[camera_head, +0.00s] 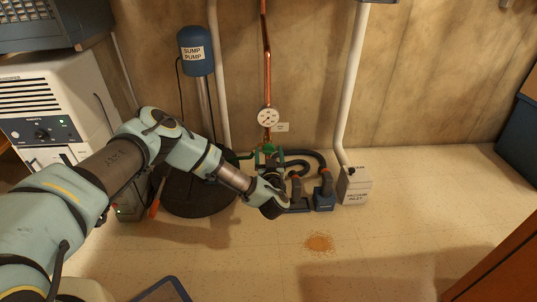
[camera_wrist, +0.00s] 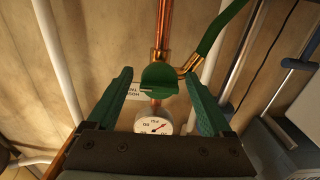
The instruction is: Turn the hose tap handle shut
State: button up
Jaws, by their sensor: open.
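The hose tap has a green handle (camera_wrist: 160,79) on a brass and copper pipe (camera_wrist: 163,40) in the wrist view. A brass elbow (camera_wrist: 187,69) leads from it to a green hose (camera_wrist: 223,30). My gripper (camera_wrist: 160,73) is open, with one green finger on each side of the handle and a visible gap on both sides. In the head view my gripper (camera_head: 268,172) is at the foot of the copper pipe (camera_head: 265,60), beside the green tap, which it partly hides. The label (camera_wrist: 133,91) beside the handle appears upside down in the wrist view.
A round gauge (camera_head: 268,117) sits on the pipe above the tap. A sump pump (camera_head: 196,52) and dark round pit cover (camera_head: 195,197) are left. Black hoses (camera_head: 307,155) and a vacuum inlet box (camera_head: 354,186) are right. An orange-brown patch (camera_head: 318,242) marks the otherwise open floor in front.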

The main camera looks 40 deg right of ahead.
jog(key=shift+w+d, duration=0.35)
jog(key=shift+w, duration=0.05)
jog(key=c, duration=1.3)
